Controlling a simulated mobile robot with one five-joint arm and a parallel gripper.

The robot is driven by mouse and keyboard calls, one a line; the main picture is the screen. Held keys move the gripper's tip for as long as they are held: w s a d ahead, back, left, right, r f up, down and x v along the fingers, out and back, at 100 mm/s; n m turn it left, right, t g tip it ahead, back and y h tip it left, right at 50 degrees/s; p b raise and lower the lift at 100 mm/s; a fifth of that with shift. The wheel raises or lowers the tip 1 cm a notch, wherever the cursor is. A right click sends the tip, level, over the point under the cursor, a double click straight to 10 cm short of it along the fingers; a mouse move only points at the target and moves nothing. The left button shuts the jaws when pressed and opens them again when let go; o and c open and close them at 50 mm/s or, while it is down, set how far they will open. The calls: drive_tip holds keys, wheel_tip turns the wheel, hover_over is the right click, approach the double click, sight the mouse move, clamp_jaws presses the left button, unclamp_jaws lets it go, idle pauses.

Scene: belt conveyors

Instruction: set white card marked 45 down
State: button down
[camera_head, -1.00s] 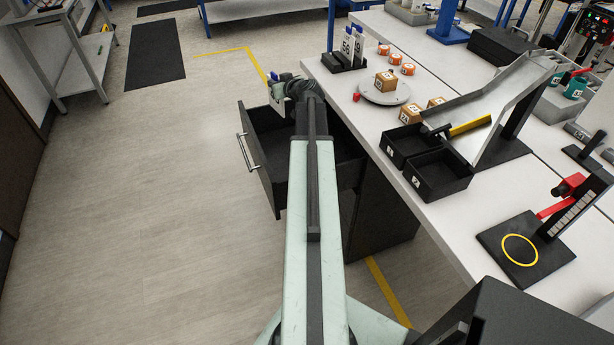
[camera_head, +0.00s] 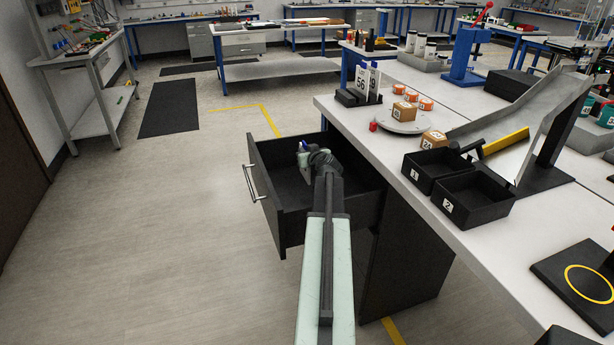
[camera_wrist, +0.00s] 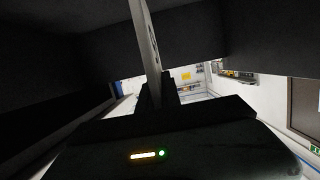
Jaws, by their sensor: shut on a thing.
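My gripper (camera_head: 306,162) is at the open drawer (camera_head: 267,217), low inside its outline beside the desk. It is shut on a thin white card (camera_wrist: 147,40), which stands edge-on between the jaws in the wrist view. In the head view only a small white and blue bit of the card (camera_head: 303,147) shows past my wrist. Its number cannot be read. The jaws (camera_wrist: 158,92) are dark and partly hidden by my gripper body in the wrist view. I cannot tell whether the card touches the drawer floor.
A black rack (camera_head: 356,97) on the desk holds upright cards, one marked 56. A round plate (camera_head: 405,125) with a box, orange-lidded pieces and black bins (camera_head: 474,201) stand nearby. The drawer's front panel (camera_head: 262,200) and side walls surround my gripper.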

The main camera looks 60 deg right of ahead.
wheel_tip(320, 180, down, 4)
drive_tip(key=b, duration=0.3)
drive_tip(key=shift+f+b, duration=0.2)
drive_tip(key=shift+b, duration=0.15)
drive_tip(key=shift+r, duration=0.25)
drive_tip(key=shift+f, duration=0.25)
drive_tip(key=c, duration=1.5)
unclamp_jaws()
drive_tip(key=shift+r, duration=0.1)
drive_tip(key=shift+c, duration=0.2)
drive_tip(key=shift+r+p, duration=0.35)
drive_tip(key=shift+p, duration=0.05)
drive_tip(key=p+v, duration=0.2)
drive_tip(key=v, duration=0.5)
drive_tip(key=shift+s+a, duration=0.2)
